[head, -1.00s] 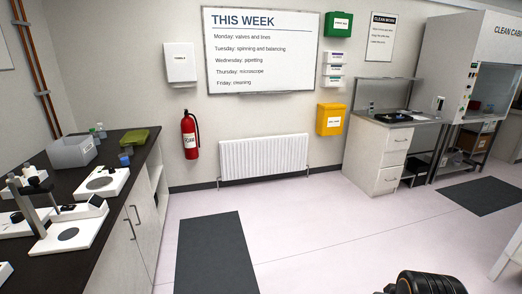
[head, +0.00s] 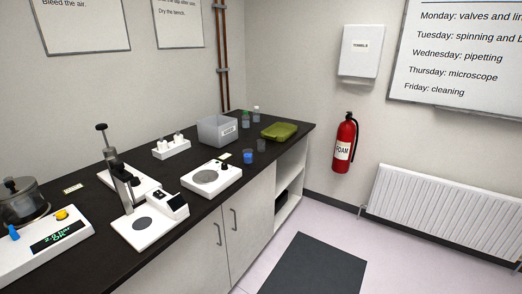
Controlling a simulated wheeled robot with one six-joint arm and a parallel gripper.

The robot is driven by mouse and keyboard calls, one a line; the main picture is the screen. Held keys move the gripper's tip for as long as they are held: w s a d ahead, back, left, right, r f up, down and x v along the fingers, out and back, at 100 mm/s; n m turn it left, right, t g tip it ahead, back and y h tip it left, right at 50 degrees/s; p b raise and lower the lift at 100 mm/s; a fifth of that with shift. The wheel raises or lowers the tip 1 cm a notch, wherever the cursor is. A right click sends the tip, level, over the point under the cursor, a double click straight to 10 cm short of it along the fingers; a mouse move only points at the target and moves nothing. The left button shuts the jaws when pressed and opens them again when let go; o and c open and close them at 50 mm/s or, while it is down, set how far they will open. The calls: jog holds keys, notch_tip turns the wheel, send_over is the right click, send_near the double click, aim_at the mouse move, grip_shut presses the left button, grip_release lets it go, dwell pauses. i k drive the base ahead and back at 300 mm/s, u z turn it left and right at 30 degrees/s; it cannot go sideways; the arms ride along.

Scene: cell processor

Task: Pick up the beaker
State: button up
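On the dark bench, a small cup-shaped vessel with blue contents (head: 248,157) stands just right of a white device with a round grey plate (head: 205,177). A clear grey vessel (head: 261,145) stands close behind it, in front of a green tray (head: 279,131). Either could be the beaker; at this size I cannot tell which. My gripper is not in view.
A grey bin (head: 217,131), small bottles (head: 256,114) and a white block (head: 171,147) stand towards the back of the bench. White instruments (head: 150,220) fill the nearer bench. A dark floor mat (head: 315,266) lies beside the cabinets. A fire extinguisher (head: 344,145) hangs on the wall.

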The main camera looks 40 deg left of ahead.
aim_at(248, 154)
jog(key=u, duration=0.35)
jog(key=i, duration=2.1)
jog(key=u, duration=1.35)
jog(key=i, duration=1.2)
jog(key=u, duration=1.65)
jog(key=i, duration=0.55)
jog(key=u, duration=0.4)
